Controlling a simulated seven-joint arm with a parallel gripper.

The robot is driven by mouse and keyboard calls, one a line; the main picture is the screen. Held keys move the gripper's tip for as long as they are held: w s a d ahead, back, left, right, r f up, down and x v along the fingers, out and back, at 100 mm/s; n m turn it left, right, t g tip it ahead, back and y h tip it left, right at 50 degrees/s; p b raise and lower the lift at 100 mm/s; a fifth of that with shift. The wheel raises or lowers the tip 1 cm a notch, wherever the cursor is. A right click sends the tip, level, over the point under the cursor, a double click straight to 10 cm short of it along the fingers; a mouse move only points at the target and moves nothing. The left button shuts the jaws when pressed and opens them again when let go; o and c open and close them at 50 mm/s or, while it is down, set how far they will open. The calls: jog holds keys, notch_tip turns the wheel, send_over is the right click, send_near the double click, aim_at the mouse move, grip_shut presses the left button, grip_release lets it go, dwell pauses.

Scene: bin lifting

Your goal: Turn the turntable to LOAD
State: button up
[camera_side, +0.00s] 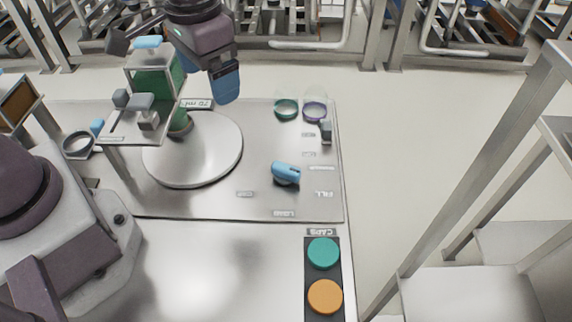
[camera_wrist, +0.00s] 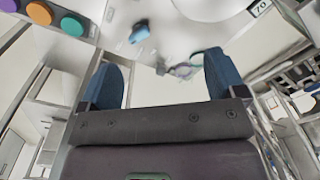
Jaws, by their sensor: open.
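The turntable (camera_side: 205,162) is a round pale metal disc lying flat on the work plate, left of centre in the side view. A green piece (camera_side: 181,125) shows at its upper left, partly hidden by a small stand. A blue knob (camera_side: 286,173) sits right of the disc, near small labels, of which LOAD (camera_side: 283,213) and FILL (camera_side: 324,194) can be read. The knob also shows in the wrist view (camera_wrist: 139,33). My gripper (camera_side: 226,82) is above the plate, behind the disc, apart from both. In the wrist view its blue fingers (camera_wrist: 165,80) are spread and empty.
Green (camera_side: 286,109) and purple (camera_side: 315,110) rings stand at the plate's back right. Teal (camera_side: 323,252) and orange (camera_side: 325,296) caps lie front right. The plate between disc and knob is clear.

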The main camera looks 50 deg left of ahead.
aim_at(286, 167)
jog(key=w+d+f+n, duration=0.5)
jog(key=w+d+f, duration=0.2)
jog(key=w+f, duration=0.25)
jog(key=f, duration=0.8)
jog(key=s+f, duration=0.1)
jog(key=f, duration=0.3)
jog(key=shift+f, duration=0.35)
jog(key=c, duration=0.9)
